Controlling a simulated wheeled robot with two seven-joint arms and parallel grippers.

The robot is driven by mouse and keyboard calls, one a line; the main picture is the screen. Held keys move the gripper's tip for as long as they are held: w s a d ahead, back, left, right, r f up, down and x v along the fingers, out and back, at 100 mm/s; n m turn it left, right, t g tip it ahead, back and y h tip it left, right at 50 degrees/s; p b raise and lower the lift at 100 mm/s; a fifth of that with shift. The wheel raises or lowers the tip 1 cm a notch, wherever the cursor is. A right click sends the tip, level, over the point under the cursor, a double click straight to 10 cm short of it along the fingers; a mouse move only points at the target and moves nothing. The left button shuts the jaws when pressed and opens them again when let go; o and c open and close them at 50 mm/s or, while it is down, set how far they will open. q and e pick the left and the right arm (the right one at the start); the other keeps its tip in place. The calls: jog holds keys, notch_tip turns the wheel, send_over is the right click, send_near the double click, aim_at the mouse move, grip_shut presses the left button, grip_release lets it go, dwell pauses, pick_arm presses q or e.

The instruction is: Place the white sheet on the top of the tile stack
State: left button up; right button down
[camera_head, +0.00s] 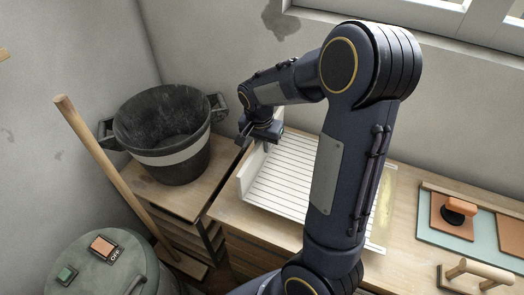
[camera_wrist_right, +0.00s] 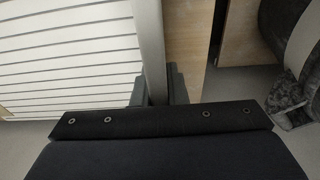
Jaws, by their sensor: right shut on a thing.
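A white striped surface (camera_head: 288,182) lies on the wooden worktop, with a pale upright edge (camera_head: 250,177) along its left side. My right gripper (camera_head: 262,138) is at the far part of this pale edge. In the wrist view, its fingers (camera_wrist_right: 158,88) are shut on a narrow pale strip (camera_wrist_right: 150,40), with the striped surface (camera_wrist_right: 65,55) just left of it. I cannot tell whether the strip is the white sheet itself or a raised edge of the striped piece. No separate tile stack can be made out clearly. My right arm hides part of the worktop. My left gripper is not in view.
A black bucket (camera_head: 166,158) with a pale band stands left of the worktop. Orange pieces (camera_head: 452,217) lie on a green board (camera_head: 430,228) at right, with a wooden-handled tool (camera_head: 480,270) in front.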

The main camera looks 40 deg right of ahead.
jog(key=shift+w+d+f, duration=0.1)
jog(key=shift+w+f, duration=0.1)
jog(key=shift+f, duration=0.05)
jog(key=shift+w+f, duration=0.15)
jog(key=shift+f, duration=0.75)
jog(key=shift+w+f, duration=0.1)
jog(key=shift+f, duration=0.8)
jog(key=shift+f, duration=0.15)
jog(key=c, duration=1.5)
grip_release()
jog(key=shift+o, duration=0.2)
